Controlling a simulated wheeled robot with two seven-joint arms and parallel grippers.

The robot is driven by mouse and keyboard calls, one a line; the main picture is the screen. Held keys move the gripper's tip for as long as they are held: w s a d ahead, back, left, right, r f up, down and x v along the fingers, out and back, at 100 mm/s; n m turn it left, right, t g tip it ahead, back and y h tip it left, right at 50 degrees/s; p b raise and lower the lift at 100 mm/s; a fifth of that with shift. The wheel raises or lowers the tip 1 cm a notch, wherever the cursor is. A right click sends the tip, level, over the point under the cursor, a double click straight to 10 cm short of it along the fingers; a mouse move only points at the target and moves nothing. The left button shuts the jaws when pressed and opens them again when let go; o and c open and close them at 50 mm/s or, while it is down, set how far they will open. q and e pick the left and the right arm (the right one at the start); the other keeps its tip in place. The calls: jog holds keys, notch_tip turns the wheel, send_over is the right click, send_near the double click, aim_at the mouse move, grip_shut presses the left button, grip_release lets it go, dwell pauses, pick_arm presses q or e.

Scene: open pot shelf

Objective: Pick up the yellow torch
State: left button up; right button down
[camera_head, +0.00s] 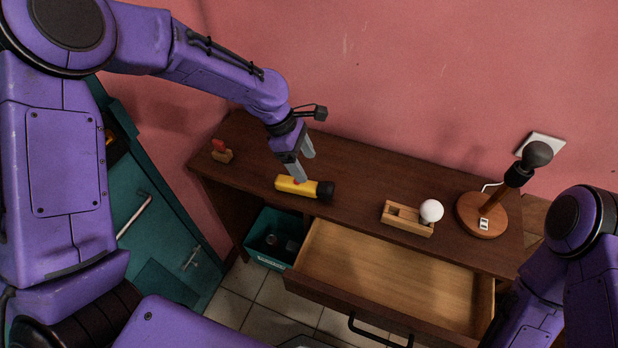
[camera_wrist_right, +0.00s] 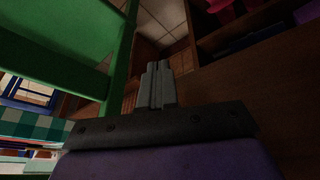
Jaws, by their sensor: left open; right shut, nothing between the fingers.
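The yellow torch (camera_head: 292,187) with a black head lies on its side on the brown desk (camera_head: 360,184) in the head view. Its black end points right. My left gripper (camera_head: 306,168) is open, with its fingers pointing down just above and behind the torch's body. I cannot tell whether a fingertip touches it. My right gripper shows in the right wrist view (camera_wrist_right: 156,68), shut and empty, away from the torch. The torch is not seen in that view.
The empty drawer (camera_head: 390,280) stands open at the desk front. A wooden block holder with a white bulb (camera_head: 431,210) and a lamp (camera_head: 490,212) stand to the right. A small red-topped object (camera_head: 220,152) sits at left. A teal bin (camera_head: 262,258) is below.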

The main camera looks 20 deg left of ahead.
aim_at(315, 186)
pick_arm(q)
jog(key=x, duration=0.5)
jog(key=s+p+x, duration=0.1)
jog(key=x, duration=0.2)
jog(key=shift+d+f, duration=0.2)
jog(key=shift+f, duration=0.1)
jog(key=c, duration=1.3)
